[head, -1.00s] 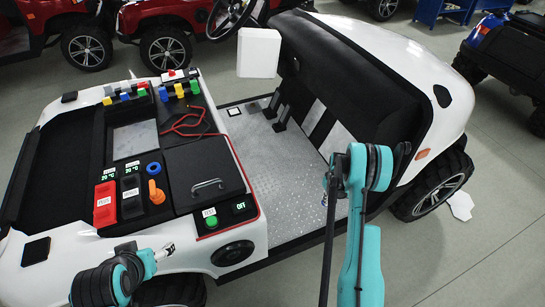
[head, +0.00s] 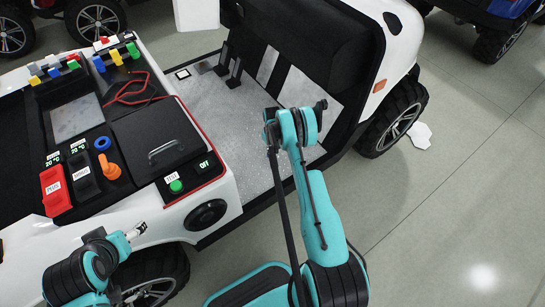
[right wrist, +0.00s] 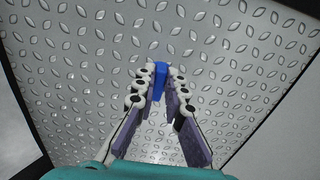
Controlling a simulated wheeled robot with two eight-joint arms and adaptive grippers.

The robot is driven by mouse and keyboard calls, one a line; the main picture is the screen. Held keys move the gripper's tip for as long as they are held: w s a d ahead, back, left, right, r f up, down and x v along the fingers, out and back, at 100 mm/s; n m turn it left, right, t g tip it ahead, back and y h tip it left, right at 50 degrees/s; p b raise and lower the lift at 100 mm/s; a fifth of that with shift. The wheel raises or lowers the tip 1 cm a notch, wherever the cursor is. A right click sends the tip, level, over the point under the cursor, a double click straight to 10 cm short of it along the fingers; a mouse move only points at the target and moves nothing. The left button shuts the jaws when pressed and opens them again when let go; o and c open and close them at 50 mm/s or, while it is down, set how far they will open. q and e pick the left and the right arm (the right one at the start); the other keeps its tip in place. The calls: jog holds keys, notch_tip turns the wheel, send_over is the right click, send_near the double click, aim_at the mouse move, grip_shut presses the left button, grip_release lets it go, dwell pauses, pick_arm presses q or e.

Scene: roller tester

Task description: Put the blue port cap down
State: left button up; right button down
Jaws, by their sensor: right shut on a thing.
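The blue port cap (right wrist: 159,71) is between the fingertips of my right gripper (right wrist: 160,83), which is shut on it. Silver diamond-plate floor (right wrist: 225,60) lies behind the cap in the right wrist view; I cannot tell whether the cap touches it. In the head view my right arm reaches over the cart's footwell, and its gripper and the cap are hidden behind the arm. My left gripper (head: 138,231) is beside the white cart's near side, by the front wheel; its fingers are too small to read.
The panel on the white cart (head: 225,190) carries a blue ring (head: 102,143), an orange knob (head: 110,168), a red block (head: 56,190), a green button (head: 176,186) and a handled black lid (head: 155,130). A black seat (head: 300,45) borders the footwell (head: 225,110).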

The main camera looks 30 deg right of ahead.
notch_tip(320, 180, down, 3)
jog(key=shift+r+b, duration=0.1)
jog(key=shift+b, duration=0.45)
jog(key=c, duration=1.6)
grip_release()
